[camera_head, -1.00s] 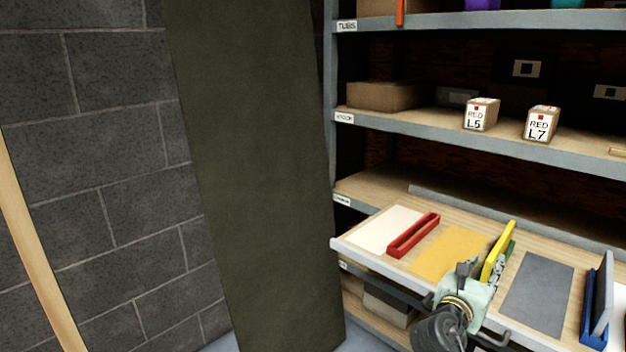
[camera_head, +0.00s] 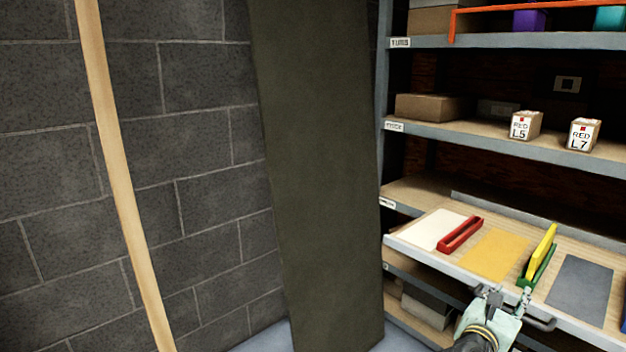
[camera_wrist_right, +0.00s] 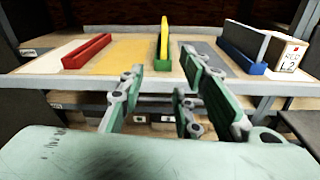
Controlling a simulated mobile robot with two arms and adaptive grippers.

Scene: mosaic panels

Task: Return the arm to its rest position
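My right gripper (camera_head: 507,299) is at the lower right of the head view, in front of the pull-out shelf (camera_head: 452,266). In the right wrist view the right gripper (camera_wrist_right: 157,100) has its fingers apart with nothing between them. A yellow panel (camera_head: 543,253) stands upright in a green holder (camera_head: 537,277) just beyond the gripper; the yellow panel also shows in the wrist view (camera_wrist_right: 165,40). The fingers are clear of it. My left gripper is not in view.
A red holder (camera_head: 460,235) sits between the white and yellow mats. A blue holder (camera_wrist_right: 237,60) with a grey panel is farther right. Boxes L5 (camera_head: 525,126) and L7 (camera_head: 583,135) stand on the shelf above. A dark board (camera_head: 315,180) and wooden post (camera_head: 122,180) are left.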

